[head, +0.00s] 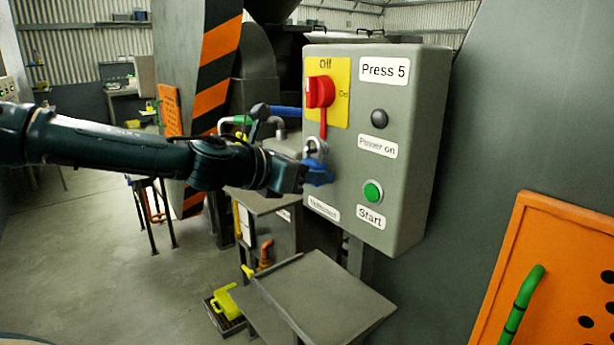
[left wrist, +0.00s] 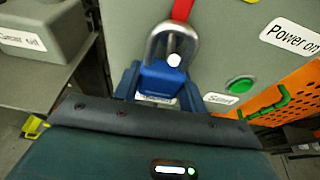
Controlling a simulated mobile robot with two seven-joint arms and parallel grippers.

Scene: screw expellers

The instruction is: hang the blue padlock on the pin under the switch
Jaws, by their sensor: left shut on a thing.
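The blue padlock (left wrist: 162,80) with its silver shackle is held between the fingers of my left gripper (left wrist: 160,90), shackle upward. In the head view the padlock (head: 317,172) is close in front of the control box, just below the red switch (head: 320,92) on its yellow plate. A red strip hangs down from the switch and meets the top of the shackle in the wrist view. A pale round pin end (left wrist: 174,60) shows inside the shackle loop. I cannot tell whether the shackle rests on it. My right gripper is not in view.
The grey control box (head: 431,120) carries a dark lamp (head: 379,119) and a green start button (head: 373,191) to the right of the padlock. A grey sloping tray (head: 330,300) is below. An orange perforated panel (head: 550,270) stands at the right.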

